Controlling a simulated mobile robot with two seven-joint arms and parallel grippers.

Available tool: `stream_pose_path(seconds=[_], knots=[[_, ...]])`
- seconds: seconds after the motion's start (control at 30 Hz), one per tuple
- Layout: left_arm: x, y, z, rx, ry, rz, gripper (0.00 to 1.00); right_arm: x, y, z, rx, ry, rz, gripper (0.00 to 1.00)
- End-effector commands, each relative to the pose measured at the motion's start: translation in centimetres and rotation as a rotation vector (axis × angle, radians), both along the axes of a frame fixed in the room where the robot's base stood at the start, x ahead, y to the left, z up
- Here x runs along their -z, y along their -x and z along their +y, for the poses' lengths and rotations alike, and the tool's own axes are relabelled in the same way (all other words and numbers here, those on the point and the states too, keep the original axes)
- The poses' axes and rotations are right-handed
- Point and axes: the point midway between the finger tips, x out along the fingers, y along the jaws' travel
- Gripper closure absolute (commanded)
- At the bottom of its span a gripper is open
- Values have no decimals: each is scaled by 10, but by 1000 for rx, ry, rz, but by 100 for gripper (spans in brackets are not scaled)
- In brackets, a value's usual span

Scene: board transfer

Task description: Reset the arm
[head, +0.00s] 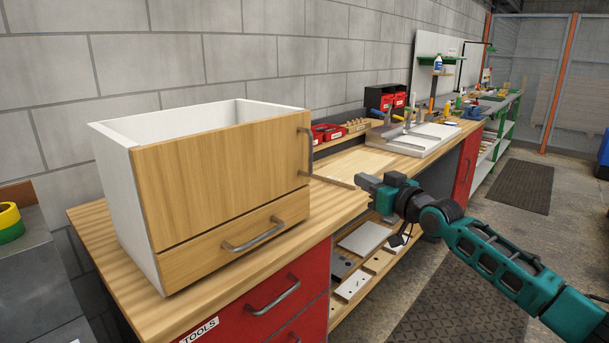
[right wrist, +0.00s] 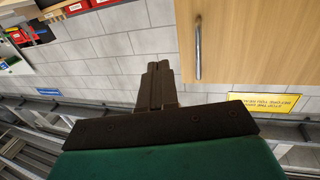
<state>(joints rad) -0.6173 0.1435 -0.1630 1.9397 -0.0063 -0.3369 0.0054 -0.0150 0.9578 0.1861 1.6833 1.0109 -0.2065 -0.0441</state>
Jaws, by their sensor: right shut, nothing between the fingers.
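My right gripper (head: 366,182) reaches in from the right in the head view, in front of the workbench and right of the wooden cabinet (head: 215,180). Its fingers are closed together and empty. In the right wrist view the shut fingers (right wrist: 158,72) point up the picture, apart from the cabinet door (right wrist: 260,40) and its metal handle (right wrist: 198,48). My left gripper is in neither view.
The cabinet stands on a wooden workbench (head: 100,218) with red drawers (head: 270,305) below. A lower shelf holds boards (head: 364,238). Dark floor mats (head: 512,186) lie at right.

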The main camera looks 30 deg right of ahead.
Motion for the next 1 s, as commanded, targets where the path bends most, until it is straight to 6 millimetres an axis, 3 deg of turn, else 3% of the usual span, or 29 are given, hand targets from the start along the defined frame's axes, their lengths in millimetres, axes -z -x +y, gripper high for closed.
stream_pose_path(seconds=[0.23,0.37,0.57,0.7,0.83,1.0], knots=[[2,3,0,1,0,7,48,6,1,3,-2,0,9,100],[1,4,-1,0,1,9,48,49,7,22,-18,6,72,100],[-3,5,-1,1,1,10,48,166,48,93,-73,30,250,100],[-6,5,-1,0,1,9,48,239,96,157,-121,47,373,100],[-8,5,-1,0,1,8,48,288,148,221,-163,58,472,100],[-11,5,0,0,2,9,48,316,206,289,-196,68,561,100]])
